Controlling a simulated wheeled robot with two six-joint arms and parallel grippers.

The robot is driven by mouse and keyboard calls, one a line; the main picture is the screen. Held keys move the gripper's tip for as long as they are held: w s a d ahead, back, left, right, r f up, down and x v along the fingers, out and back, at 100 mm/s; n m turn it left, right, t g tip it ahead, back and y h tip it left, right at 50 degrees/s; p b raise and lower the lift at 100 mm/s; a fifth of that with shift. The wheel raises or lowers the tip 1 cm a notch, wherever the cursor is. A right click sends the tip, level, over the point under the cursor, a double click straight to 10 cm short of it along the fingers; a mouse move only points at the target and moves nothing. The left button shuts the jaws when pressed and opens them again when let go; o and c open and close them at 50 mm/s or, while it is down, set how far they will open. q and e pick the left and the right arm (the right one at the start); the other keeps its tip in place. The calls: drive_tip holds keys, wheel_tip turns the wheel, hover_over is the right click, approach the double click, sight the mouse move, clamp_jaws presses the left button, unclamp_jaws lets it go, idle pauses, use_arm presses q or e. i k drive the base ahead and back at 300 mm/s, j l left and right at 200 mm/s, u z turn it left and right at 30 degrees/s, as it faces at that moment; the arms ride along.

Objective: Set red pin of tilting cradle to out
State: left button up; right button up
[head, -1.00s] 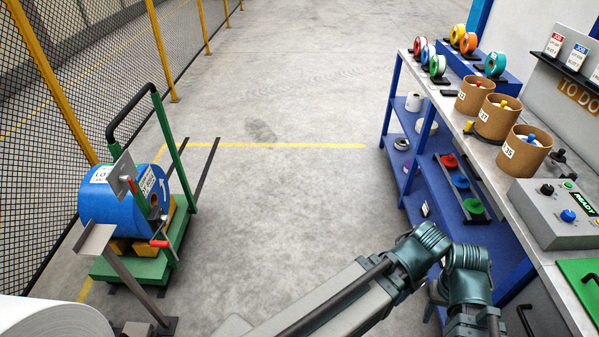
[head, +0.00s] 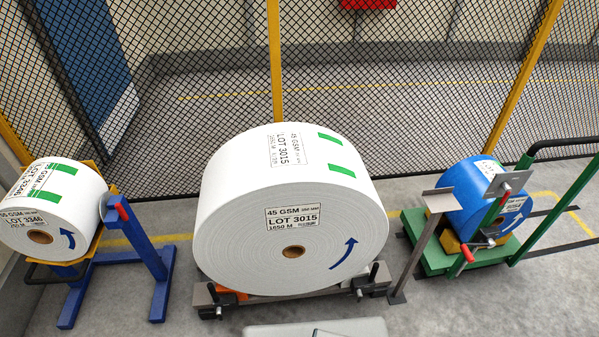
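At the left, a blue stand (head: 160,262) with a yellow cradle part (head: 98,240) carries a white roll marked LOT 3346 (head: 85,218); it looks like the tilting cradle. A red pin or handle (head: 122,211) shows at the top of its blue post. I cannot tell whether that pin is in or out. A green trolley (head: 436,262) at the right also has red handles (head: 468,254) and carries a blue roll (head: 462,190). Neither of my grippers is in view.
A large white roll marked LOT 3015 (head: 290,205) rests on a low grey and orange carriage (head: 290,298) in the middle. A grey bracket post (head: 414,258) stands to its right. A mesh fence (head: 210,110) with yellow posts runs behind. Floor shows between stand and carriage.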

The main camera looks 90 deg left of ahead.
sight(119, 207)
drive_tip(key=u, duration=0.4)
drive_tip(key=k+j+u, duration=0.1)
drive_tip(key=u, duration=0.7)
drive_tip(key=j+u, duration=0.15)
drive_tip(key=u, duration=0.25)
drive_tip(key=j+u, duration=0.1)
drive_tip(key=u, duration=0.3)
drive_tip(key=j+u, duration=0.6)
drive_tip(key=u, duration=0.25)
drive_tip(key=i+j+u, duration=0.1)
drive_tip(key=j+u, duration=0.15)
drive_tip(key=u, duration=0.15)
drive_tip(key=i+j+u, duration=0.2)
drive_tip(key=i+j, duration=0.15)
drive_tip(key=j, duration=0.25)
drive_tip(key=i+j+u, duration=0.15)
drive_tip(key=i+j, duration=0.25)
drive_tip(key=j, duration=0.15)
drive_tip(key=i+j, duration=0.1)
drive_tip(key=j, duration=0.3)
drive_tip(key=i+j, duration=0.1)
drive_tip(key=j, duration=0.25)
drive_tip(key=u, duration=0.05)
